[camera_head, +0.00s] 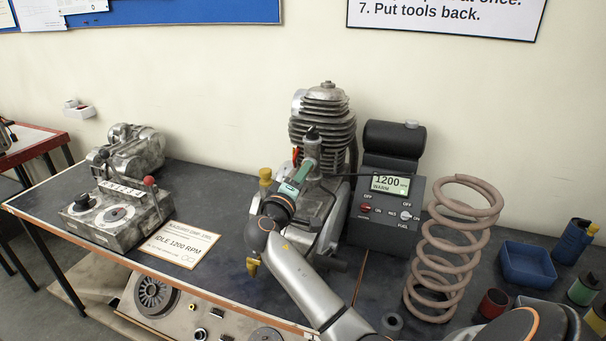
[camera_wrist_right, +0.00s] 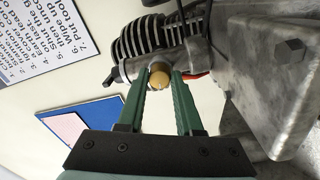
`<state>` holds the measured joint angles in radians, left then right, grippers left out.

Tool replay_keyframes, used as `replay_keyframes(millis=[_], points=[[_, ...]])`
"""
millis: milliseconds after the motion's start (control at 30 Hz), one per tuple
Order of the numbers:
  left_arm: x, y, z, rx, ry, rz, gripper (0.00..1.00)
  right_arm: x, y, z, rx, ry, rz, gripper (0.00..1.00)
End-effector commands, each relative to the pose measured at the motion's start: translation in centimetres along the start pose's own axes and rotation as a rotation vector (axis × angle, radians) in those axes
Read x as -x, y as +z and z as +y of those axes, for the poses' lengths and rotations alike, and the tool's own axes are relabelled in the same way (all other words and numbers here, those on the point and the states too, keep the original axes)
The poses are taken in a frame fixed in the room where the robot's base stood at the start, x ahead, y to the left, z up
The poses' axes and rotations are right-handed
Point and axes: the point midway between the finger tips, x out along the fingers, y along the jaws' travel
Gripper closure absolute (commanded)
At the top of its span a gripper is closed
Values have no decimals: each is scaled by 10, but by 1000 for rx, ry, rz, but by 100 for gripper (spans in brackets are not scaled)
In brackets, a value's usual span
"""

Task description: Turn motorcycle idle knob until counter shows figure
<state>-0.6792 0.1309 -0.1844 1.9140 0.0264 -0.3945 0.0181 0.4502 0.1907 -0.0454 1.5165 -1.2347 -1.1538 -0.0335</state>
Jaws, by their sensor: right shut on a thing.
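The motorcycle engine (camera_head: 323,118), with a finned cylinder, stands at the back middle of the bench. My right gripper (camera_head: 300,172) reaches up to its side. In the right wrist view the round brass idle knob (camera_wrist_right: 160,77) sits between the tips of the green fingers (camera_wrist_right: 160,84), which are shut on it. The gripper hides the knob in the head view. The counter (camera_head: 390,184) on the dark box right of the engine reads 1200, with a small line of text under it. A card (camera_head: 180,243) on the bench reads IDLE 1200 RPM. My left gripper is not in view.
A coil spring (camera_head: 455,245) stands right of the counter box, near a blue tray (camera_head: 527,264) and several small containers. A grey control box (camera_head: 115,214) with levers and another engine part (camera_head: 135,152) stand on the left.

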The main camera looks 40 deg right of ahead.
Motion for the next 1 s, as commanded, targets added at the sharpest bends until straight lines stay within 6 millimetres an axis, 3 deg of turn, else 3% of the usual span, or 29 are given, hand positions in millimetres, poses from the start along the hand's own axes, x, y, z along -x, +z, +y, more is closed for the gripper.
replay_keyframes(millis=[67, 100, 367, 733, 1000], points=[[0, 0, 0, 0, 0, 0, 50, 0, 1, -1, 1, -1, -1, 100], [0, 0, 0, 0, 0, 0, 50, 0, 1, -1, 1, -1, -1, 64], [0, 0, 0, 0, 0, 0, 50, 0, 0, -1, -1, -1, -1, 35], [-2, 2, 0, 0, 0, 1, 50, 10, 0, -2, -2, -2, 1, 35], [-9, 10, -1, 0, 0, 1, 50, 64, 1, -4, -4, -5, 2, 35]])
